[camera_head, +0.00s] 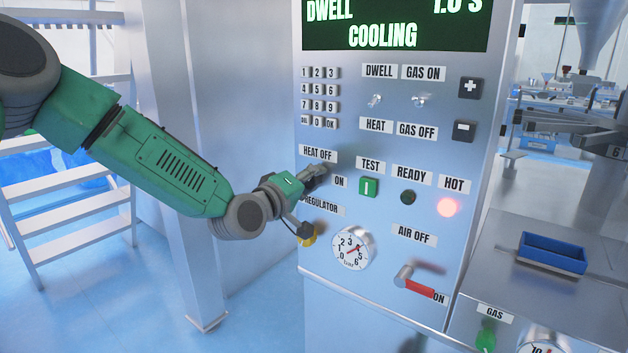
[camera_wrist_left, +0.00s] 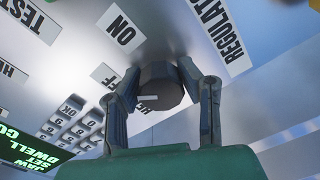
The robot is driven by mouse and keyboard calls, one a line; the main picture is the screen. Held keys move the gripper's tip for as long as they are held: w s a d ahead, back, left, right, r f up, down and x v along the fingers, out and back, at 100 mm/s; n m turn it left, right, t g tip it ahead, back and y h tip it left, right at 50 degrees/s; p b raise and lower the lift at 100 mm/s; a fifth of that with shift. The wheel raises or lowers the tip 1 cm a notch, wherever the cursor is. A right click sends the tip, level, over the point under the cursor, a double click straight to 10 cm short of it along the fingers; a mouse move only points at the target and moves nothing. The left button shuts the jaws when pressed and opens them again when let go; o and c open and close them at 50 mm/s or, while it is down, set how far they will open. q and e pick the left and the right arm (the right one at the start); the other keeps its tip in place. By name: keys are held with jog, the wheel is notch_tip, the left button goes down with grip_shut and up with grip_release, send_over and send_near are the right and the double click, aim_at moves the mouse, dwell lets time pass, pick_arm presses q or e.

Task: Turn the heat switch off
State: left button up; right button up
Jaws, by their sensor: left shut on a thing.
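The heat switch is a dark round knob (camera_wrist_left: 160,88) on the metal panel, between the HEAT OFF label (camera_head: 318,154) and the ON label (camera_head: 340,181). My left gripper (camera_head: 318,172) is at the switch and mostly hides it in the head view. In the left wrist view the two fingers of my left gripper (camera_wrist_left: 160,78) are closed on opposite sides of the knob. The knob partly covers the HEAT OFF label there, and its setting is hard to tell. The display (camera_head: 395,25) reads COOLING, and the lamp under HOT (camera_head: 449,207) glows red. My right gripper is out of view.
Around the switch are a keypad (camera_head: 319,97), a green test button (camera_head: 369,187), a regulator dial (camera_head: 352,249) and a red air lever (camera_head: 416,286). A blue tray (camera_head: 552,254) sits on the metal surface at right. White stairs (camera_head: 75,205) stand at left.

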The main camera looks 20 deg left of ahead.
pick_arm(q)
jog(key=n, duration=0.2)
jog(key=shift+a+f+n+b, duration=0.15)
jog(key=shift+n+b, duration=1.2)
jog(key=shift+n, duration=1.15)
jog(key=shift+f, duration=0.1)
jog(key=o, duration=1.2)
jog(key=shift+a, duration=0.1)
jog(key=shift+s, duration=0.15)
jog(key=v, duration=1.1)
jog(key=shift+s+a, duration=0.25)
jog(key=shift+a, duration=0.05)
